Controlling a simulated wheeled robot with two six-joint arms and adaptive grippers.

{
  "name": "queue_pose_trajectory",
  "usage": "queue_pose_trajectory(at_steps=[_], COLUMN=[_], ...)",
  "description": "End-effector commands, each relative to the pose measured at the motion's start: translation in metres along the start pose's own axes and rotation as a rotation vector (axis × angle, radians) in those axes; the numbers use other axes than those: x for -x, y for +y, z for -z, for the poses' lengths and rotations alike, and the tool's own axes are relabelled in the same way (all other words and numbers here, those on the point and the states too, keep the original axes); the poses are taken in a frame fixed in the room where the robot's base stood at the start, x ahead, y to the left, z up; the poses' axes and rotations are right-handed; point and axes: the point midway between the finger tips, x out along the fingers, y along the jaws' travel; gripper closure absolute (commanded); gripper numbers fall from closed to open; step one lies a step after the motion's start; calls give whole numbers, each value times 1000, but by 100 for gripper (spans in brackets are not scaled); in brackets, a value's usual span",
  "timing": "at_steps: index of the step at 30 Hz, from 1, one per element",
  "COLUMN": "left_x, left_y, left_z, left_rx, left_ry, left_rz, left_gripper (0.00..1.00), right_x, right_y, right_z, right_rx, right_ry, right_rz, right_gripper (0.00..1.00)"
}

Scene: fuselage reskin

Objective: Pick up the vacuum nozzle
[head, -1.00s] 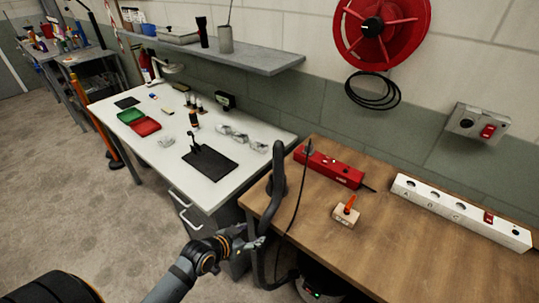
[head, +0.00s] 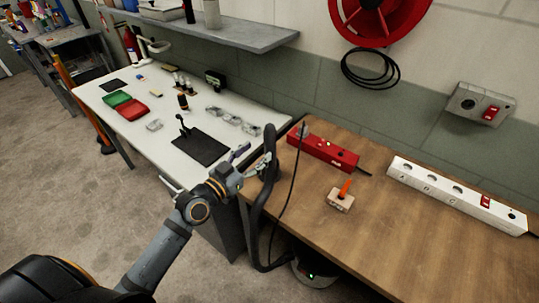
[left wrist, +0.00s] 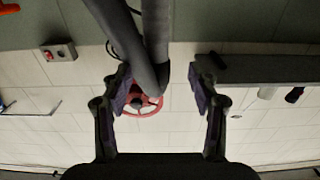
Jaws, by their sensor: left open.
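The vacuum nozzle (head: 269,150) is the dark upper end of a black hose. It stands upright at the left edge of the wooden bench, and the hose (head: 256,222) runs down from it. My left gripper (head: 247,167) is open just left of the nozzle in the head view. In the left wrist view, dark tubing of the nozzle and hose (left wrist: 155,40) comes down from the top between the open fingers (left wrist: 162,92), nearer the left finger. The fingers are not closed on it. My right gripper is not in view.
The wooden bench (head: 420,220) holds a red power strip (head: 322,151), a white socket strip (head: 455,195) and a small block with an orange part (head: 341,199). A white table (head: 150,140) with trays and tools stands to the left. A vacuum body (head: 312,272) sits below the bench.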

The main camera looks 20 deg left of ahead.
Motion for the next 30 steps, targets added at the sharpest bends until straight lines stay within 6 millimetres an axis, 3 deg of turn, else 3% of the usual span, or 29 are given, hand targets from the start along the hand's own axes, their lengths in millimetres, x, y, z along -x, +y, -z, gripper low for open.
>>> queue_pose_trajectory(at_steps=[3,8,18,25,30], left_x=[-13,-17,-64,-66,-66], left_y=[1,1,4,5,5], left_z=[1,1,1,-1,-1], left_rx=[3,2,2,0,0], left_ry=[2,0,0,-2,-1], left_rz=[-2,-3,-2,-3,-3], left_gripper=[39,39,39,39,60], right_x=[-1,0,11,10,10], right_y=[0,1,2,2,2], right_z=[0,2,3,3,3], right_rx=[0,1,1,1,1], right_ry=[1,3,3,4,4], right_rz=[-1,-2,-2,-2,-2], right_gripper=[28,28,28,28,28])
